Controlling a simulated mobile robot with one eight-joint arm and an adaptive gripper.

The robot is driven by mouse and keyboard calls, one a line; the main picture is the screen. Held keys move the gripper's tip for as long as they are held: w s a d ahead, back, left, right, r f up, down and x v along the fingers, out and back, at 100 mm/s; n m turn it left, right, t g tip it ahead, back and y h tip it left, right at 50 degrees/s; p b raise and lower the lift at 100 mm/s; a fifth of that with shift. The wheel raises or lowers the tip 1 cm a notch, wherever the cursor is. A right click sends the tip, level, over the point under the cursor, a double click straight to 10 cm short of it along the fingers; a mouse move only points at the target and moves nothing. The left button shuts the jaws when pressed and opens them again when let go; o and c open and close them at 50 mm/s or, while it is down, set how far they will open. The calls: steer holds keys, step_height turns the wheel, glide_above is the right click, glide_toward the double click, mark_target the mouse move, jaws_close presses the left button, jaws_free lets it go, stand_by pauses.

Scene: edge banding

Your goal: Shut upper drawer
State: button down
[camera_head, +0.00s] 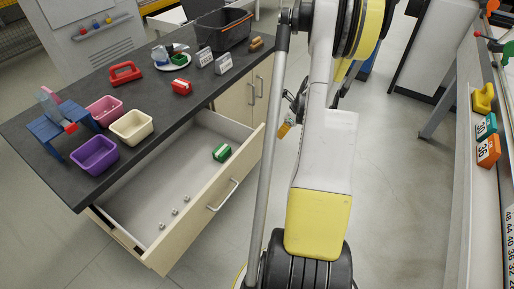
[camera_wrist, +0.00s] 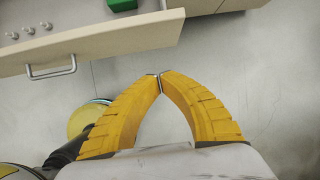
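The upper drawer (camera_head: 146,262) is pulled far out of the dark-topped cabinet in the head view. Its pale wood front has a metal handle (camera_head: 222,195). A green box (camera_head: 222,152) and several small metal pieces lie inside it. The drawer front (camera_wrist: 120,42) and its handle (camera_wrist: 51,71) also show in the wrist view. My gripper (camera_wrist: 159,83) has its yellow fingers meeting at the tips, with nothing between them. It is apart from the drawer front, to the right of the handle in the wrist view. In the head view my arm hides much of my gripper.
The countertop (camera_head: 150,105) holds purple (camera_head: 94,155), cream (camera_head: 132,127) and pink (camera_head: 104,109) bins, a blue stand and a dark crate (camera_head: 223,30). Cupboard doors (camera_head: 232,108) are right of the drawer. Open floor lies before it. A shelf (camera_head: 470,150) stands at far right.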

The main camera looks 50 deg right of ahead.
steer(key=w+f+b, duration=0.6)
steer(key=w+f, duration=0.1)
steer(key=f, duration=0.3)
steer(key=shift+w+m, duration=0.15)
steer(key=shift+m, duration=0.15)
steer(key=shift+a, duration=0.1)
